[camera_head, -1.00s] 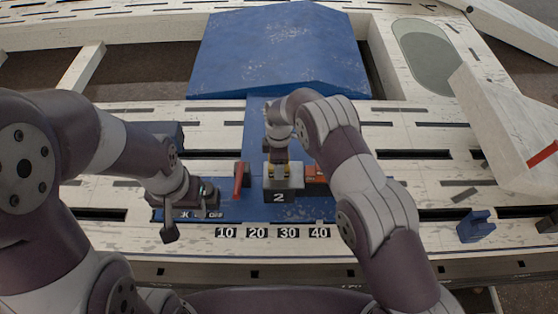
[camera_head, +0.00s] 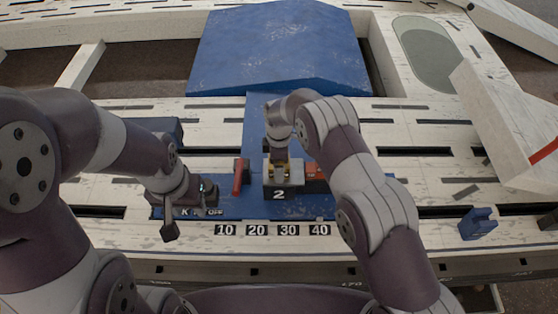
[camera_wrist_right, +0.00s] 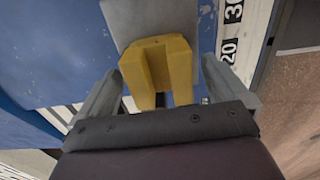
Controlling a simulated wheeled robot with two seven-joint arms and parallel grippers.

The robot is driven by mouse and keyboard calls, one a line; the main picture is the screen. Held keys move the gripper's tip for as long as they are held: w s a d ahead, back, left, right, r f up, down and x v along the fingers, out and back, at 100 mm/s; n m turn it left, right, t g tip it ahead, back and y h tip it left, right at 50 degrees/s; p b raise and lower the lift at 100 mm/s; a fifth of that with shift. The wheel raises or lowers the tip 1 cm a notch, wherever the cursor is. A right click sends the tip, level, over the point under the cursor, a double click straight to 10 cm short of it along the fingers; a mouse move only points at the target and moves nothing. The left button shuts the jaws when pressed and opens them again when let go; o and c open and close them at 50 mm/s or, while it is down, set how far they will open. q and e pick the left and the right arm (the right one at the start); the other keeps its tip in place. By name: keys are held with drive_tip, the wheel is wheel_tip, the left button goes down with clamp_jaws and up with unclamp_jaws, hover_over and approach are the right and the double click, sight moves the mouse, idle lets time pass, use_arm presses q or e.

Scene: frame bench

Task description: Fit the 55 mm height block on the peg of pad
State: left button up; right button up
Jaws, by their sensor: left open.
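A yellow two-pronged block (camera_wrist_right: 160,62) sits against a grey pad (camera_wrist_right: 140,15) in the right wrist view. My right gripper (camera_wrist_right: 163,80) has its fingers on both sides of the yellow block, with a gap visible beside it. In the head view this gripper (camera_head: 281,168) is over the grey pad marked 2 (camera_head: 270,193), and little of the yellow shows. My left gripper (camera_head: 187,222) is open and empty over the left end of the blue plate. I cannot read a height on the yellow block, and any peg is hidden.
A red piece (camera_head: 240,177) stands left of the grey pad and an orange-red one (camera_head: 314,172) right of it. Number labels (camera_head: 272,230) line the front. A small blue block (camera_head: 478,224) lies on the slotted white bench (camera_head: 440,230) at right.

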wheel_tip(320, 180, up, 13)
drive_tip(key=p, duration=0.2)
drive_tip(key=shift+f, duration=0.15)
idle(0.3)
